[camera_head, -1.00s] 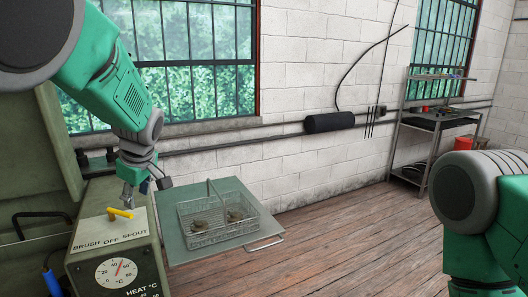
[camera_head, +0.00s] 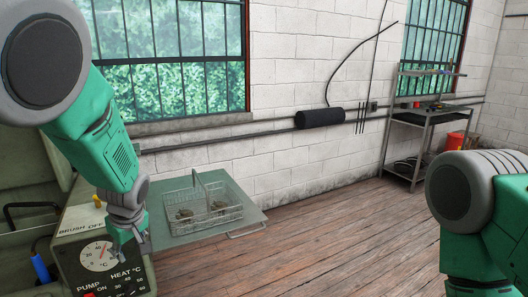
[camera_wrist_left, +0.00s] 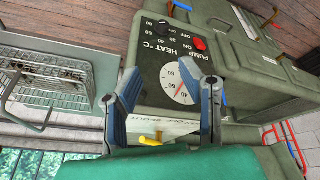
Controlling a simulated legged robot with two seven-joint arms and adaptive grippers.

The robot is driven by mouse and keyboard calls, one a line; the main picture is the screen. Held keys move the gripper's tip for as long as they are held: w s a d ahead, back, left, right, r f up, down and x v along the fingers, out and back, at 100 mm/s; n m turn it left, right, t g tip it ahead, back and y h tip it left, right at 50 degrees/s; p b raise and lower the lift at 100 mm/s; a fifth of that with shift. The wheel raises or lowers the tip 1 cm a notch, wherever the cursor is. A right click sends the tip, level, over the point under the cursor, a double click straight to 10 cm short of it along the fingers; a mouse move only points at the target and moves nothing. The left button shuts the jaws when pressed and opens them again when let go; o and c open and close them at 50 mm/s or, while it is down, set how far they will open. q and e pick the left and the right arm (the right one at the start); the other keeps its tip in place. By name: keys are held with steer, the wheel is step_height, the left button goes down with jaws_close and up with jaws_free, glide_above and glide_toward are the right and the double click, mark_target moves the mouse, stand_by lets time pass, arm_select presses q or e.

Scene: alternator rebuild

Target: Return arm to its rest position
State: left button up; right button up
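My left arm (camera_head: 105,130) is green and grey and comes in from the left in the head view. Its gripper (camera_head: 128,242) hangs in front of the grey-green control box (camera_head: 72,266), beside the dial (camera_head: 98,256). In the left wrist view, the two fingers of the left gripper (camera_wrist_left: 170,80) are apart with nothing between them. The dial (camera_wrist_left: 181,83) shows beyond them. A yellow handle (camera_wrist_left: 151,140) shows near the finger bases, and in the head view the handle (camera_head: 98,201) is on top of the box. My right arm (camera_head: 470,215) stands at the right edge; its gripper is out of view.
A wire basket (camera_head: 205,212) with small parts sits on a side shelf (camera_head: 170,238) right of the box. A red knob (camera_wrist_left: 198,44) is on the panel. A metal rack (camera_head: 418,150) and a red bucket (camera_head: 454,141) stand far right. The wooden floor (camera_head: 330,245) is clear.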

arm_select(q)
steer(key=s+f+m+g+h+b, duration=0.1)
steer(key=s+f+m+b, duration=0.15)
steer(key=s+f, duration=0.8)
steer(key=s+f+m+b, duration=0.2)
steer(key=s+f+m, duration=0.35)
steer(key=f, duration=0.75)
steer(key=s+d+f+m+b, duration=0.1)
steer(key=s+f, duration=0.1)
steer(key=s, duration=0.5)
steer(key=s+d+f+m+h+b, duration=0.1)
steer(key=s+d+f+m, duration=0.1)
steer(key=s, duration=0.5)
steer(key=s+d+f+m+g+h+b, duration=0.1)
steer(key=s+f+b, duration=0.1)
steer(key=s, duration=0.5)
steer(key=shift+d+f+m, duration=0.3)
steer(key=shift+f, duration=0.45)
arm_select(e)
step_height(320, 180, down, 9)
steer(key=shift+d+f, duration=0.2)
steer(key=shift+d, duration=0.2)
